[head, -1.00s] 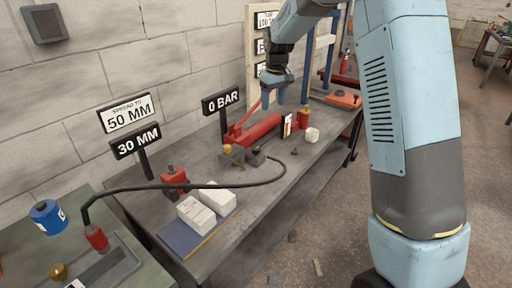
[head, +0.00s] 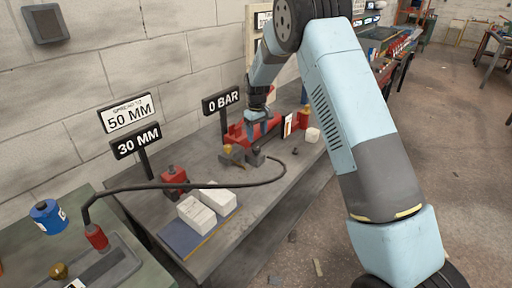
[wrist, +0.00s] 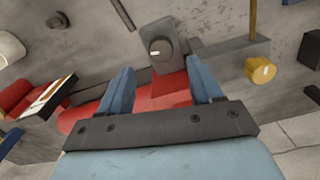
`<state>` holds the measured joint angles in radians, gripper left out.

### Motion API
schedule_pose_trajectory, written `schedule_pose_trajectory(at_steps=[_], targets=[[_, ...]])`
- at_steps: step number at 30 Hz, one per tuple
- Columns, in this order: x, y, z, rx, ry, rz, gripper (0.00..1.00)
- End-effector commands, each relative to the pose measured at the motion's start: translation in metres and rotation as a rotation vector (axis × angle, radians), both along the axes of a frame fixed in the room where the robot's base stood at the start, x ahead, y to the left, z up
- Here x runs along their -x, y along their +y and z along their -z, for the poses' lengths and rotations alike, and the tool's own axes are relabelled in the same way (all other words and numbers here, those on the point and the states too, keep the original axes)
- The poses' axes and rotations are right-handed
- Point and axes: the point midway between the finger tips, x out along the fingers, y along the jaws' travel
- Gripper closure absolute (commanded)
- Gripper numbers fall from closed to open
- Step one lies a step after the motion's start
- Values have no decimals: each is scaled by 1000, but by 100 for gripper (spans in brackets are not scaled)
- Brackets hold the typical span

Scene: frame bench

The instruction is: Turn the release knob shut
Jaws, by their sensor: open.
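A dark round knob (wrist: 160,50) with a pale mark sits on a grey block (wrist: 165,78) in the wrist view. It also shows on the bench in the head view (head: 256,151). A yellow knob (wrist: 260,68) stands to its right, also seen in the head view (head: 228,149). No label tells which is the release knob. A red cylinder body (head: 236,134) lies behind the block. My gripper (wrist: 160,77) is open and empty, above the red body. The dark knob lies just beyond the gap between its fingertips, apparently untouched. The head view also shows my gripper (head: 257,122).
A black hose (head: 240,185) loops over the bench (head: 250,215). Signs read 0 BAR (head: 221,102), 30 MM (head: 136,141) and 50 MM (head: 127,115). White blocks (head: 207,206) and a red jack-like item (head: 173,181) stand at the front left. A pale lump (head: 312,134) sits right.

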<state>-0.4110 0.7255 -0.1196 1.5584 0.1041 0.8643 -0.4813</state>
Motion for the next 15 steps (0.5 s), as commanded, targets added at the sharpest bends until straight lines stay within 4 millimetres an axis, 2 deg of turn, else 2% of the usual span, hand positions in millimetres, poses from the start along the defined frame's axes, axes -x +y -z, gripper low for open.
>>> schedule_pose_trajectory(at_steps=[3,9,15], targets=[[1,0,23,1,3,0,35],[0,0,52,1,2,1,35],[0,-1,68,1,1,1,35]])
